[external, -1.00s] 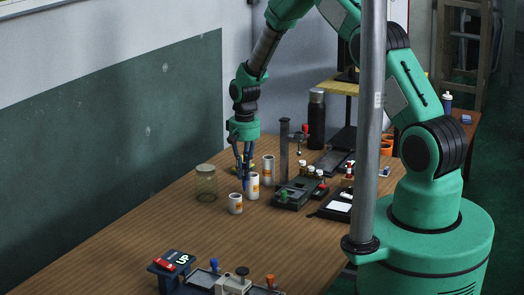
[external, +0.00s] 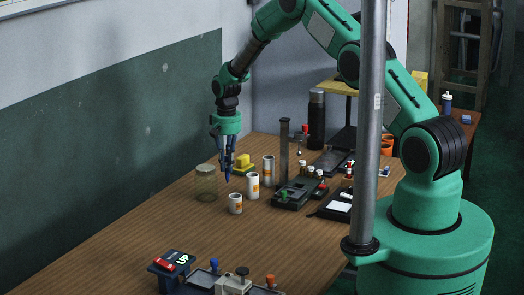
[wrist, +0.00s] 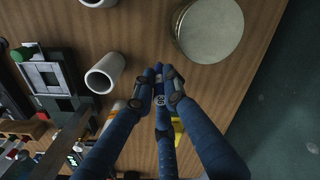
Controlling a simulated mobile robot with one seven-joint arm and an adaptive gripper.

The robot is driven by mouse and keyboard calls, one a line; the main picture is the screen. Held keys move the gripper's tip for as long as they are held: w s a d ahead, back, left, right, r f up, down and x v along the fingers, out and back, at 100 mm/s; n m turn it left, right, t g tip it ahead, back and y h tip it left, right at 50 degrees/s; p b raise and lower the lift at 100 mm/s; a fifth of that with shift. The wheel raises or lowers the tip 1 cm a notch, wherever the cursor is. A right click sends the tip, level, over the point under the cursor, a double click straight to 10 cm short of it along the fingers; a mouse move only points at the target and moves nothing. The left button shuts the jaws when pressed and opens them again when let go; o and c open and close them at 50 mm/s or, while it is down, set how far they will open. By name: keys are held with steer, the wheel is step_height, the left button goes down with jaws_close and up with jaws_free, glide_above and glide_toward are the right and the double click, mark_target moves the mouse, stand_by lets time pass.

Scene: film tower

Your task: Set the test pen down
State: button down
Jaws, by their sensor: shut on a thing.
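The test pen (external: 228,176) is blue and slim, and it hangs point down from my gripper (external: 227,155). My gripper is shut on it above the wooden table, between the glass jar and the white canisters. In the wrist view my dark blue fingers (wrist: 160,85) close around the pen (wrist: 159,94), which is seen nearly end-on and mostly hidden by them. I cannot tell whether the tip touches the table.
A glass jar (external: 205,184) stands close left of the pen. White canisters with orange labels (external: 235,204) stand to its right. A yellow block (external: 242,161) lies behind. A grey post and dark trays (external: 294,194) stand further right. The front left table (external: 140,225) is bare.

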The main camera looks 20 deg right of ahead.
steer(key=shift+w+a+f, duration=0.1)
steer(key=shift+w+a, duration=0.2)
steer(key=shift+w, duration=0.55)
steer(key=shift+w+a+f, duration=0.1)
steer(key=shift+w+a, duration=0.15)
steer(key=shift+w, duration=0.65)
steer(key=shift+w+a+f, duration=0.1)
steer(key=shift+w+a, duration=0.2)
steer(key=shift+w, duration=0.55)
steer(key=shift+f, duration=1.7)
steer(key=shift+f+b, duration=0.15)
steer(key=shift+b, duration=0.15)
steer(key=c, duration=1.8)
jaws_free()
step_height(320, 180, up, 12)
steer(key=shift+s+p, duration=0.15)
steer(key=shift+p, duration=0.3)
steer(key=shift+r, duration=0.2)
